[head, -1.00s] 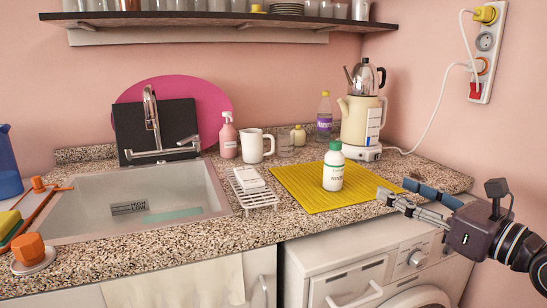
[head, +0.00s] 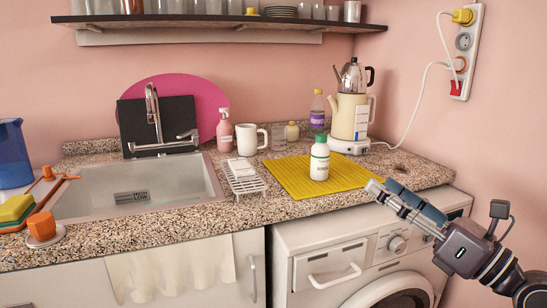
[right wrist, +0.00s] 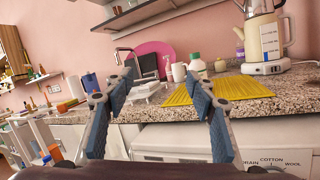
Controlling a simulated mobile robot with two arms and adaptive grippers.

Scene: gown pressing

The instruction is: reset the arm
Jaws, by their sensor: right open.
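My right gripper (head: 378,187) is open and empty at the right of the head view, in front of the counter edge and above the washing machine. In the right wrist view its two blue-padded fingers (right wrist: 163,85) stand well apart with nothing between them. A white bottle with a green cap (head: 319,160) stands upright on the yellow mat (head: 285,178), apart from the gripper. My left gripper is not in view.
The granite counter (head: 130,238) holds a sink (head: 190,185), a white rack (head: 243,184), a white mug (head: 246,138), a pink spray bottle (head: 224,135) and a cream kettle (head: 347,115). The washing machine (head: 310,240) stands below. A shelf (head: 220,22) hangs above.

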